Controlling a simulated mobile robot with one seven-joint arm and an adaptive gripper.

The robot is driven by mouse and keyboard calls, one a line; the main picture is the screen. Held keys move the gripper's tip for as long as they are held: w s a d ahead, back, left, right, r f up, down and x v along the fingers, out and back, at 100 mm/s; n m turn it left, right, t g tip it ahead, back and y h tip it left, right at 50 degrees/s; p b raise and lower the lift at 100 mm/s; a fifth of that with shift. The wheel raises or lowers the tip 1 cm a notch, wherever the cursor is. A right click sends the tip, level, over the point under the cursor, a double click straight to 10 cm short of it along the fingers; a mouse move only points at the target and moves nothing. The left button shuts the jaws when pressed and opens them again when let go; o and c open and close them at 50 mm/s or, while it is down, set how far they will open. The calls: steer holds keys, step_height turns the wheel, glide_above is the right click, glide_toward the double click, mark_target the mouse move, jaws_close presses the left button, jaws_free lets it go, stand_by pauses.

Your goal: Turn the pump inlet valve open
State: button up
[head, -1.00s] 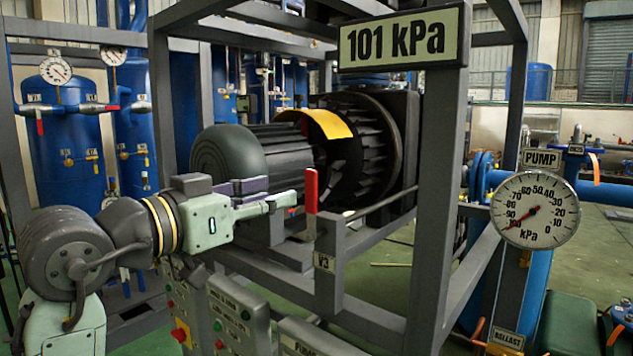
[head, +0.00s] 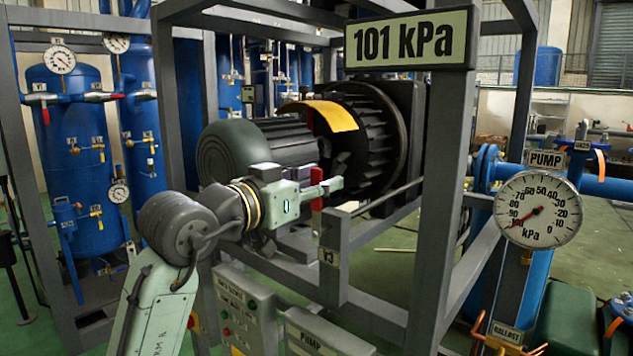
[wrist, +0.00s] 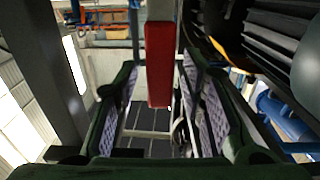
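The red lever handle (head: 317,189) of the V3 valve stands upright on a grey post of the pump frame. The V3 label (head: 329,257) is below it. My gripper (head: 324,184) is at the lever in the head view and partly covers it. In the wrist view the red handle (wrist: 160,65) hangs between the two padded fingers of my gripper (wrist: 162,112), with a gap visible on each side. The gripper is open around the handle. The valve body is hidden.
A grey pump motor (head: 250,148) is just behind the lever inside the grey frame (head: 434,200). A sign (head: 410,40) reads 101 kPa. The pump gauge (head: 537,209) needle is near 100. Control boxes (head: 245,308) stand below my arm.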

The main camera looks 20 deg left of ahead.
jaws_close()
stand_by(0.7)
